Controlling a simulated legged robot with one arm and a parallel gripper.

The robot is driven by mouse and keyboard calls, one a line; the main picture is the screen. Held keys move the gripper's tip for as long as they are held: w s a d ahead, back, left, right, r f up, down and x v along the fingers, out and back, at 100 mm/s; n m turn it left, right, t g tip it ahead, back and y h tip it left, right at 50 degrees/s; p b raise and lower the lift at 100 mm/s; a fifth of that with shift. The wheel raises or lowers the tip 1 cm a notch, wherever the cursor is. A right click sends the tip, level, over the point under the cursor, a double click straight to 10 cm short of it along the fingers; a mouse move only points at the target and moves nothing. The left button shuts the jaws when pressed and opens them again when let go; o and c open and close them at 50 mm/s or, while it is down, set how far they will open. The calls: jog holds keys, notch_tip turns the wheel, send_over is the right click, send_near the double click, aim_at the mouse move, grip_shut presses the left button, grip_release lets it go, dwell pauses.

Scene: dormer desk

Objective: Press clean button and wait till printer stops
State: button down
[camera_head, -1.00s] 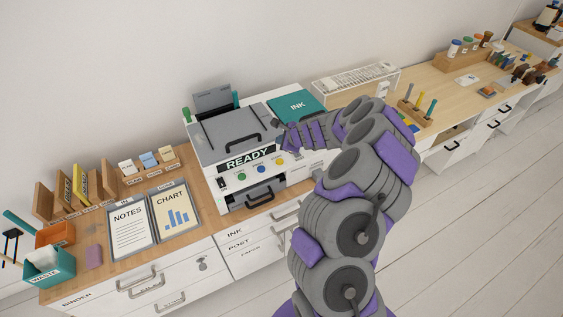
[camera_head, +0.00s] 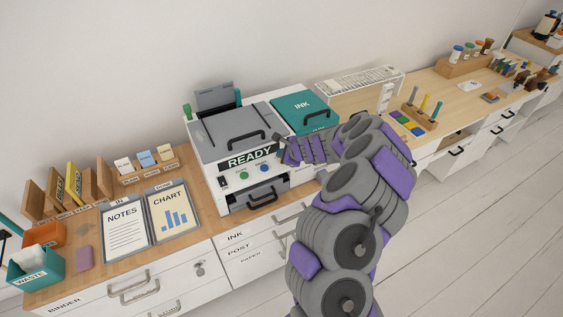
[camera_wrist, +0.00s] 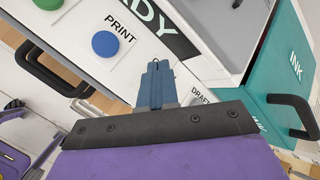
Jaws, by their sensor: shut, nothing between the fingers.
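The white printer (camera_head: 207,185) stands on the desk, and its front display (camera_head: 250,157) reads READY. Below the display are a green button (camera_head: 243,175) and a blue button (camera_head: 264,168). In the wrist view the blue button (camera_wrist: 105,44) sits beside the word PRINT, with part of the green button (camera_wrist: 48,3) at the top edge. I cannot see a label reading clean. My gripper (camera_head: 278,138) is shut and empty at the right end of the display; its tips (camera_wrist: 157,64) point at the printer front. The yellow button is hidden.
A teal INK box (camera_head: 302,105) with a black handle adjoins the printer on the right. NOTES (camera_head: 124,235) and CHART (camera_head: 171,215) boards lie left of the printer. Drawer handles stick out below.

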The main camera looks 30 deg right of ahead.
jog(key=shift+d+f, duration=0.15)
jog(key=shift+d, duration=0.8)
jog(key=shift+a, duration=0.7)
jog(key=shift+d, duration=0.55)
jog(key=shift+a, duration=0.4)
jog(key=shift+d, duration=0.1)
jog(key=shift+d+f, duration=0.35)
jog(key=shift+a, duration=0.15)
